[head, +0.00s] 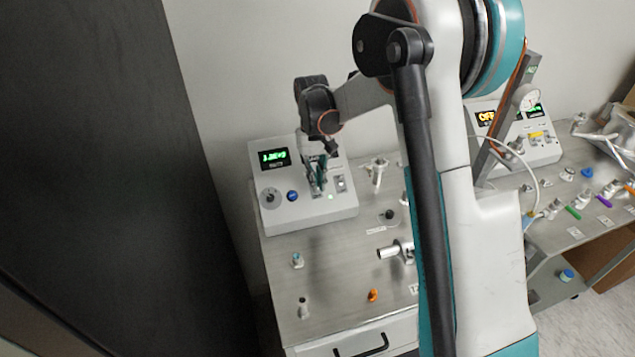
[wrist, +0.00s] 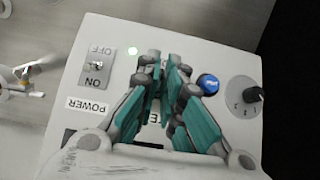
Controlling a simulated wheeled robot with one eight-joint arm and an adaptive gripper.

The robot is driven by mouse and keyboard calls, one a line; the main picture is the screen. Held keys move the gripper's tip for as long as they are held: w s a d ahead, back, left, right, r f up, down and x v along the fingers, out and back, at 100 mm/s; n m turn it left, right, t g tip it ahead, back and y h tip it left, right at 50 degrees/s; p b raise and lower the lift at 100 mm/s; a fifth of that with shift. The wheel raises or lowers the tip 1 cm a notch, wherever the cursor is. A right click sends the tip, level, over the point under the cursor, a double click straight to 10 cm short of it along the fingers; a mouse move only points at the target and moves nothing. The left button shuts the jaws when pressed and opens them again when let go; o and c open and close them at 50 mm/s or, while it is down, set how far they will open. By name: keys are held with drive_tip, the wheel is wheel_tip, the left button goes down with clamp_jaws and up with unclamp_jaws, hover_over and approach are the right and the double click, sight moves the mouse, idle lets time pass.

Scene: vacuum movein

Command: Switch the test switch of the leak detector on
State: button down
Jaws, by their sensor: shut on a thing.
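The leak detector (head: 307,218) is a pale box with a lit green display, standing at the back left of the metal table; its sloped panel (wrist: 190,42) fills much of the wrist view. My gripper (head: 319,184) is down at the panel, and in the wrist view its fingers (wrist: 165,64) are closed together between the power switch (wrist: 97,66) and a blue button (wrist: 208,84). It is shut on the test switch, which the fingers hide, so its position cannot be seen. A partly covered label shows between the fingers. A small green light (wrist: 132,50) glows beside them.
A black knob (wrist: 254,94) sits beyond the blue button. Metal fittings (head: 378,170) and a pipe stub (head: 388,252) stand on the table (head: 335,300) right of and before the box. A dark panel (head: 100,150) rises at the left.

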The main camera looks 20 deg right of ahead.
drive_tip(key=shift+w+g, duration=0.2)
drive_tip(key=shift+g, duration=0.2)
drive_tip(key=c, duration=1.7)
unclamp_jaws()
drive_tip(key=v, duration=1.2)
